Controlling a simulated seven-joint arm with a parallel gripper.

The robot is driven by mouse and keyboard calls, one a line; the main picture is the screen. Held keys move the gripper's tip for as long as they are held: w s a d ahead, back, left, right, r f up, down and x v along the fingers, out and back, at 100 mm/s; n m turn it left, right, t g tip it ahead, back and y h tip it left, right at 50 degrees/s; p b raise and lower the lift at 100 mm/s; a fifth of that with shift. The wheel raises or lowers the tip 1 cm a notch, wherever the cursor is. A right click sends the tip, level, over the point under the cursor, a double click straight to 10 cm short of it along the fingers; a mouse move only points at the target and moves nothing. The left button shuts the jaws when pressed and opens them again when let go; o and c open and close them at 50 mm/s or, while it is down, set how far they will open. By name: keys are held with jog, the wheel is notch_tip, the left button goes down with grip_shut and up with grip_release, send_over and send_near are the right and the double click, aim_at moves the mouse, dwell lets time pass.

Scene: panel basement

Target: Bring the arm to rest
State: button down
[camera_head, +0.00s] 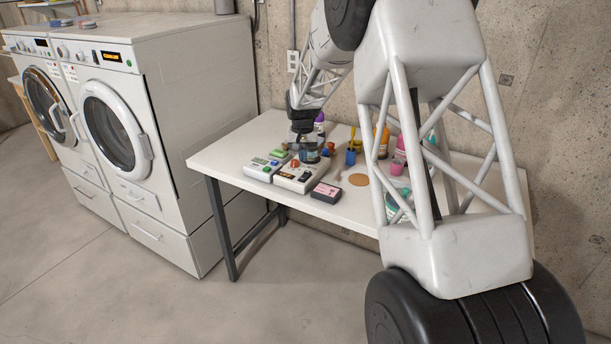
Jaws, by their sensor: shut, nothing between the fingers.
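My gripper (308,155) is at the end of my white lattice arm, low over the left part of the white table (235,145). It is shut with nothing seen between the fingers. It is just above or beside a pale control box (290,183) with a dark display and an orange knob; I cannot tell whether they touch. A second pale box (262,168) with green and blue buttons stands to its left. My arm reaches in from the right and hides part of the table's right side.
A dark box with a pink label (327,192) lies near the front edge. A blue cup (351,157), a round brown coaster (358,180), an orange bottle (381,142) and a pink cup (397,168) stand to the right. Washing machines (165,110) are at left; a concrete wall (550,130) is behind.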

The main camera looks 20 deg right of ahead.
jog(key=s+a+r, duration=0.1)
jog(key=s+r, duration=0.4)
jog(key=s, duration=0.4)
jog(key=s+a+r+n+t, duration=0.1)
jog(key=s+a+r, duration=0.1)
jog(key=s+r, duration=0.55)
jog(key=s+a+r, duration=0.1)
jog(key=s+r, duration=0.3)
jog(key=s, duration=0.6)
jog(key=s+a+f+n+t, duration=0.1)
jog(key=s+a, duration=0.1)
jog(key=s, duration=2.6)
jog(key=shift+s+a+f+n+t, duration=0.2)
jog(key=shift+n+t, duration=0.1)
jog(key=shift+n, duration=0.1)
